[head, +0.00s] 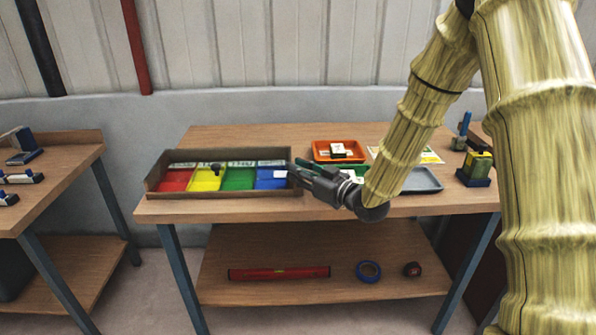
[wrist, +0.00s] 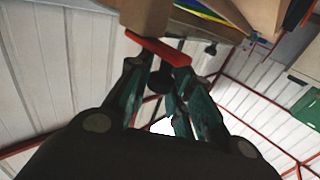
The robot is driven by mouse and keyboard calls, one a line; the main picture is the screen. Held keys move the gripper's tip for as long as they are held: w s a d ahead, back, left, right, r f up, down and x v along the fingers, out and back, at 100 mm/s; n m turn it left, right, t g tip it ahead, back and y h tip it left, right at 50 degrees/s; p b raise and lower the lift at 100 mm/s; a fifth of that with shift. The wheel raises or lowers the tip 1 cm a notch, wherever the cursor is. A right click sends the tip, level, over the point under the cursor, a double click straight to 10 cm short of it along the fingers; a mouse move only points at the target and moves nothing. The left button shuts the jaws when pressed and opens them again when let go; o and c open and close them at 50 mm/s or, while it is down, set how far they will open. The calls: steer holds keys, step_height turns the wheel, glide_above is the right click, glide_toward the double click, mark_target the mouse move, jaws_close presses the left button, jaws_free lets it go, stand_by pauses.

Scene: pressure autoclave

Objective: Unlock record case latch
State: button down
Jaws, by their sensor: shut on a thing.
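The record case seems to be the brown open-topped box (head: 222,193) at the left front of the middle table. It has red, yellow, green and blue sections inside. My gripper (head: 297,171) reaches in from the right to the case's right end. In the wrist view my gripper's green fingers (wrist: 163,72) close on a small orange-red bar (wrist: 160,49), which looks like the latch. The bar lies against a brown block (wrist: 145,14), likely the case's wall. The latch cannot be made out in the head view, and its exact turn is unclear.
An orange tray (head: 319,154) with a small item stands behind my gripper. A grey tray (head: 424,184) lies to the right, near a yellow-black device (head: 477,165). The lower shelf (head: 325,289) holds a red level, a blue ring and a small dark red object. Another table stands at left.

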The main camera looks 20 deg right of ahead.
stand_by(0.4)
steer(key=c, duration=1.3)
jaws_free()
steer(key=shift+d, duration=0.1)
steer(key=v, duration=1.2)
